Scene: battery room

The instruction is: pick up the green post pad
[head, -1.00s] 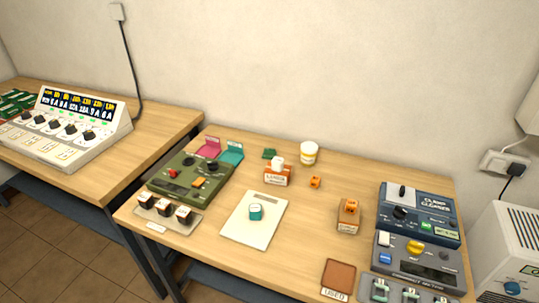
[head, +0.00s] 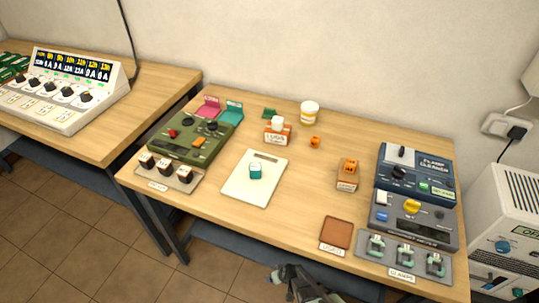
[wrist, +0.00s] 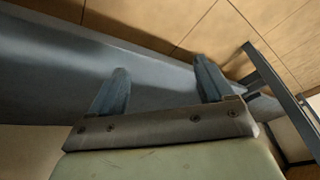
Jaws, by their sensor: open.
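A small dark green piece (head: 269,113), which looks like the green post pad, lies near the back of the table, left of the white cup. It is small in the head view, so its exact shape is hard to tell. My gripper (wrist: 163,85) is open and empty in the wrist view, with its two blue-grey fingers apart. In the head view part of my arm shows at the bottom edge, in front of the table and far from the green piece. The wrist view does not show the green piece.
Near the green piece stand the orange-and-white lugs holder (head: 277,133), the white cup (head: 310,113) and a teal stand (head: 231,113). A white mat (head: 247,191) bears a teal-and-white item (head: 256,170). Bare wood lies mid-table.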

